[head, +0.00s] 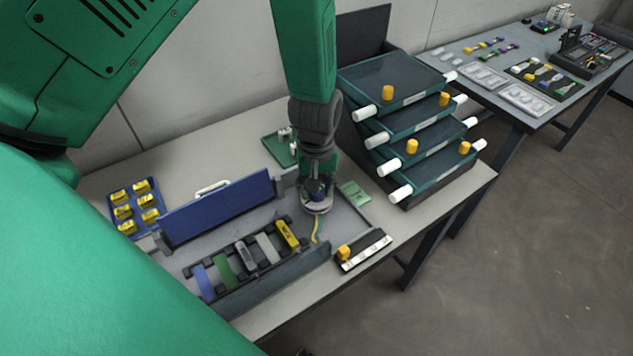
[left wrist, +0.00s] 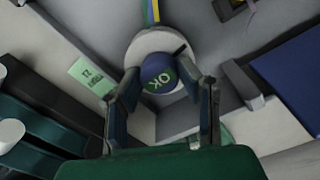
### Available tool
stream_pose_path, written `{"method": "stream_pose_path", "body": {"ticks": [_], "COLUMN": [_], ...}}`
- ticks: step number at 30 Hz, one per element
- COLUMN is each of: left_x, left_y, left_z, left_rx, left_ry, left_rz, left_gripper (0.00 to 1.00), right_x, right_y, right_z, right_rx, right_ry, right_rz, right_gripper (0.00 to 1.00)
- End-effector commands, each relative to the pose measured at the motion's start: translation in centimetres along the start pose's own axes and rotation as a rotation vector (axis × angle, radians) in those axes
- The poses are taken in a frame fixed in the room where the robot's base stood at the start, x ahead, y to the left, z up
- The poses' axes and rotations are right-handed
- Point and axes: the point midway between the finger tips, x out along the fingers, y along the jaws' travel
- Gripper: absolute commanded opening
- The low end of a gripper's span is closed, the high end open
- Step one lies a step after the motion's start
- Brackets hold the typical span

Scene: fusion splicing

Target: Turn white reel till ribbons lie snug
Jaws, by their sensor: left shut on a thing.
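The white reel (left wrist: 145,45) lies in the grey tray in the left wrist view, with a round blue knob marked OK (left wrist: 158,75) on top. My left gripper (left wrist: 160,88) is shut on this knob, one finger on each side. Ribbons in blue, yellow and green (left wrist: 151,12) run from the reel's edge. In the head view the reel (head: 315,208) shows under my left gripper (head: 317,188), and a yellowish ribbon (head: 315,230) leaves it toward the tray's front wall. The gripper hides much of the knob there. My right gripper is not in view.
A row of coloured cartridges (head: 244,254) lies in the tray beside the reel. A blue upright panel (head: 217,208) stands behind them. A rack of tilted drawers (head: 408,125) stands close to the right. A strip with an orange knob (head: 362,251) lies at front right.

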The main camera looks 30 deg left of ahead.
Motion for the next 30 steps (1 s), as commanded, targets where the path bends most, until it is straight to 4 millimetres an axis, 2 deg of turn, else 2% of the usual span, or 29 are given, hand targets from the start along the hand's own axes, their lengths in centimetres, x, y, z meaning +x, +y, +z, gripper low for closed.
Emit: {"method": "stream_pose_path", "body": {"ticks": [2, 11, 12, 13, 14, 24, 26, 30], "left_x": [-0.4, -0.2, -0.2, -0.2, -0.2, -0.3, -0.8, -3.1], "left_y": [0.1, 0.1, 0.1, 0.1, 0.1, -0.1, -0.1, 0.0], "left_z": [-0.4, -0.4, -0.4, -0.4, -0.4, -0.2, -0.2, -0.2], "left_rx": [-0.054, -0.080, -0.080, -0.080, -0.079, -0.078, -0.078, -0.077], "left_ry": [0.010, 0.012, 0.012, 0.011, 0.010, 0.005, 0.006, 0.008], "left_rz": [0.004, 0.006, 0.006, 0.006, 0.005, 0.001, 0.001, 0.003], "left_gripper": [0.02, 0.02, 0.38, 0.49, 0.51, 0.51, 0.51, 0.51], "right_x": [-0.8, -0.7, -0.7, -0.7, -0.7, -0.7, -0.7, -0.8], "right_y": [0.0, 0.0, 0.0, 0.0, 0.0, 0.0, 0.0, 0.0], "right_z": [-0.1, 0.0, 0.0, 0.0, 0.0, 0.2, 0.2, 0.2], "right_rx": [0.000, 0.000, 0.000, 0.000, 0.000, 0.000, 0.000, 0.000], "right_ry": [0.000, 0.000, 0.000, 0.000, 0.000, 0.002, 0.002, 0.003], "right_rz": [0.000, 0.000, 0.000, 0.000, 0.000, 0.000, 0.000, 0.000], "right_gripper": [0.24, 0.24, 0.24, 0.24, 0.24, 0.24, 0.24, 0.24]}}
